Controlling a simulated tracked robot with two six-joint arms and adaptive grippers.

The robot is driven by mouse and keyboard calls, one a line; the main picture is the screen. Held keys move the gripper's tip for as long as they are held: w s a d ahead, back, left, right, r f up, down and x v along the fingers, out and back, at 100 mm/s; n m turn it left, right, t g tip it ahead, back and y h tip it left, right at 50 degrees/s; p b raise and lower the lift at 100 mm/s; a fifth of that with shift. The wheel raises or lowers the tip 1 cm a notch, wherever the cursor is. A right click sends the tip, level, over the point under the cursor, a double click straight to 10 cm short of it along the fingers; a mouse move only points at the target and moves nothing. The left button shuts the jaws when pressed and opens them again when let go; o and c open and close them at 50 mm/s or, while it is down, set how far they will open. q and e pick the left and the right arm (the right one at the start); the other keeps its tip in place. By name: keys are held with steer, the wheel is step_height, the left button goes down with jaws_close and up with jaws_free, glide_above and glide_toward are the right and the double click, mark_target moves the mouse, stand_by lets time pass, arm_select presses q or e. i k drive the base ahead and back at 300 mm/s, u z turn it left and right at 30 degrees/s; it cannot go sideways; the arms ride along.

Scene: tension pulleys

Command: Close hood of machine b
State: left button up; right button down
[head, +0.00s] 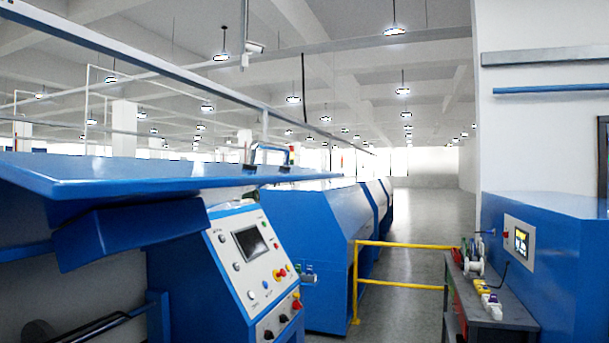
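A large blue hood (150,178) is raised at the left over an open machine, its panel roughly level and seen nearly edge-on. A handle (268,155) stands on its far right edge. Below it is the machine's blue body (180,285) with a white control panel (250,255) holding a screen, knobs and coloured buttons. The machine's inside is dark at the lower left, with a black bar (85,328) in it. No label tells me which machine is b. Neither of my grippers shows.
More blue machines (310,230) stand behind in a row. A yellow railing (400,284) crosses the middle. A grey bench (492,305) with spools and small parts stands at the right beside a blue cabinet (560,250). The grey floor (420,220) beyond the railing is clear.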

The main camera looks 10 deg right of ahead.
mark_target(136, 204)
steer(key=z, duration=0.05)
steer(key=k, duration=0.6)
steer(key=z, duration=1.05)
steer(key=i, duration=1.5)
steer(key=z, duration=0.9)
steer(key=i, duration=0.2)
steer(key=u, duration=2.4)
steer(key=i, duration=0.45)
steer(key=z, duration=0.55)
steer(key=k, duration=0.2)
steer(key=u, duration=0.35)
